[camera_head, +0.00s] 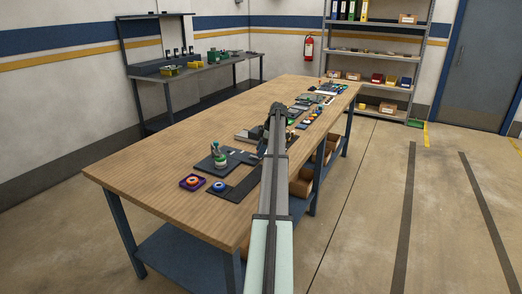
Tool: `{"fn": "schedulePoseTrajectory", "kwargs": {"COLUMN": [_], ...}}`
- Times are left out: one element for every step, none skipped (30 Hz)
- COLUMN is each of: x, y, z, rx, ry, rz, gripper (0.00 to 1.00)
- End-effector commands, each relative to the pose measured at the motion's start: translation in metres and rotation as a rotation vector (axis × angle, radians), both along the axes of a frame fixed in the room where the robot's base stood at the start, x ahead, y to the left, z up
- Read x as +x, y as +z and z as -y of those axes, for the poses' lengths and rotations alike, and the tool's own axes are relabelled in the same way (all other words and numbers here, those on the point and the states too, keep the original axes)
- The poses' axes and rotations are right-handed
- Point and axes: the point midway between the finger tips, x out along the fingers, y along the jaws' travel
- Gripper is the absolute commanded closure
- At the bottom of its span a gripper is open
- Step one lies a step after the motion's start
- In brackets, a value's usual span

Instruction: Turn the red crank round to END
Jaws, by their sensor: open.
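My arm (272,180) stretches from the bottom of the head view over the workbench (150,165), with its far joint (277,107) above the bench's right half. My gripper cannot be made out; the arm hides the area below and behind that joint. No red crank or END mark can be picked out at this size. Small dark parts (264,133) show just left of the arm, too small to identify. A dark plate (238,158) on the bench carries an upright green-and-white piece (219,157).
A purple tray (183,185) with an orange-red round piece and a blue round piece (219,187) lie near the front. Several small colourful items (318,111) lie along the bench's right side. The bench's left side is clear. Shelves (375,55) stand behind.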

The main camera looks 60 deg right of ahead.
Motion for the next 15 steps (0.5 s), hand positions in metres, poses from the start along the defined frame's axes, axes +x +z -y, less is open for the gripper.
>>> {"fn": "schedulePoseTrajectory", "kwargs": {"x": [0.0, 0.0001, 0.0001, 0.0001, 0.0001, 0.0001, 0.0001, 0.0001, 0.0001, 0.0, 0.0, 0.0, 0.0, 0.0, 0.0], "y": [-0.0001, 0.0, 0.0, 0.0, 0.0, 0.0, 0.0, 0.0, 0.0, 0.0001, 0.0001, 0.0001, 0.0001, 0.0001, 0.0001], "z": [0.0, 0.0001, -0.0001, -0.0001, -0.0001, -0.0001, -0.0001, -0.0001, -0.0001, 0.0, 0.0, 0.0, 0.0, 0.0, 0.0], "rx": [0.0, 0.0, 0.0, 0.0, 0.0, 0.0, 0.0, 0.0, 0.0, 0.0, 0.0, 0.0, 0.0, 0.0, 0.0], "ry": [0.0, 0.0, 0.0, 0.0, 0.0, 0.0, 0.0, 0.0, 0.0, 0.0, 0.0, 0.0, 0.0, 0.0, 0.0], "rz": [0.0, 0.0, 0.0, 0.0, 0.0, 0.0, 0.0, 0.0, 0.0, 0.0, 0.0, 0.0, 0.0, 0.0, 0.0], "gripper": [0.47, 0.47, 0.47, 0.47, 0.49, 0.53, 0.56, 0.59, 0.63, 0.66, 0.68, 0.72, 0.75, 0.78, 0.82]}}
